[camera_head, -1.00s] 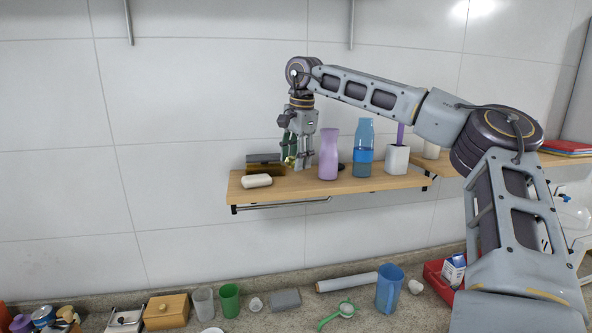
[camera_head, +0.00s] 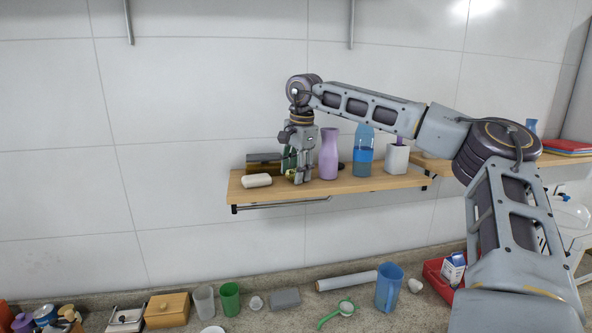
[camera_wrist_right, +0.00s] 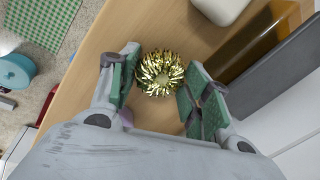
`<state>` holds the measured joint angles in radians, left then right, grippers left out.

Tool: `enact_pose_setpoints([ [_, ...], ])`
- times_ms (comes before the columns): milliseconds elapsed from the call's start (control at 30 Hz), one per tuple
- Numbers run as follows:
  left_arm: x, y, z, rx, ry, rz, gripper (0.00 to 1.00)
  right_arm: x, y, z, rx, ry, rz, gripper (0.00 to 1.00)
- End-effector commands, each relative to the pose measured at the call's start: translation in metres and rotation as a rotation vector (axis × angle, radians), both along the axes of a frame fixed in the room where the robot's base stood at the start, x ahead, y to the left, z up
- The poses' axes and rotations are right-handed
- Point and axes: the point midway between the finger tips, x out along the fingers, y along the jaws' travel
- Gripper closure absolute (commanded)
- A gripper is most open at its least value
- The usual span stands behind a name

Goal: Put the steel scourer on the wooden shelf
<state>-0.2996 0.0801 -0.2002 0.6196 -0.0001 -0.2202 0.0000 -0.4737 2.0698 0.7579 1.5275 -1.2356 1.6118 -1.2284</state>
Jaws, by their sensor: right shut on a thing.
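The steel scourer (camera_wrist_right: 160,73) is a shiny gold-coloured coil, between the green-padded fingers of my right gripper (camera_wrist_right: 162,92) in the right wrist view. In the head view my right gripper (camera_head: 298,177) points down at the wooden shelf (camera_head: 375,184), low over its left part, with a bit of the scourer showing at its fingertips. It is shut on the scourer. The scourer looks at or just above the shelf board; I cannot tell whether it touches. My left gripper is not in view.
Left of the gripper are a white soap bar (camera_head: 257,180) and a dark brown box (camera_head: 262,161). Close on its right stands a purple bottle (camera_head: 328,157), then a blue bottle (camera_head: 363,155) and a white cup (camera_head: 396,160). The counter (camera_head: 250,323) below is cluttered.

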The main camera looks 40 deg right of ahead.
Motion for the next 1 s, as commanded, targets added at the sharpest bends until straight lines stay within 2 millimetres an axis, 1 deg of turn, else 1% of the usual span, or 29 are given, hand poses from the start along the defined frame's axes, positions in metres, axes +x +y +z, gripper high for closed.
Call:
enact_pose_setpoints([
  [33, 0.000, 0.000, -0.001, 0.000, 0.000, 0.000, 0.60, 0.000, 0.000, -0.001, 0.000, -0.001, 0.000, 0.74],
  [67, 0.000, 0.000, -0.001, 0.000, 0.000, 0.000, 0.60, 0.000, 0.000, -0.001, 0.000, -0.001, 0.000, 0.51],
  [100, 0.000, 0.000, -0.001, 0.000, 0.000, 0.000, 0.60, 0.000, 0.000, -0.001, 0.000, -0.001, 0.000, 0.45],
  [133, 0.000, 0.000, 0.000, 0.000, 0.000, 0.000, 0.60, 0.000, 0.000, -0.001, 0.000, -0.001, 0.000, 0.43],
  [633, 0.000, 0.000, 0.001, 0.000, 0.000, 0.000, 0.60, 0.000, 0.000, 0.002, 0.000, 0.000, 0.000, 0.43],
  [833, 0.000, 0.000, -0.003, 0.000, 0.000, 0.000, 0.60, -0.003, 0.001, 0.020, -0.001, -0.002, 0.000, 0.43],
  [1000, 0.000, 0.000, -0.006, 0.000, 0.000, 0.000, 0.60, -0.008, 0.002, 0.043, -0.001, -0.003, -0.001, 0.43],
])
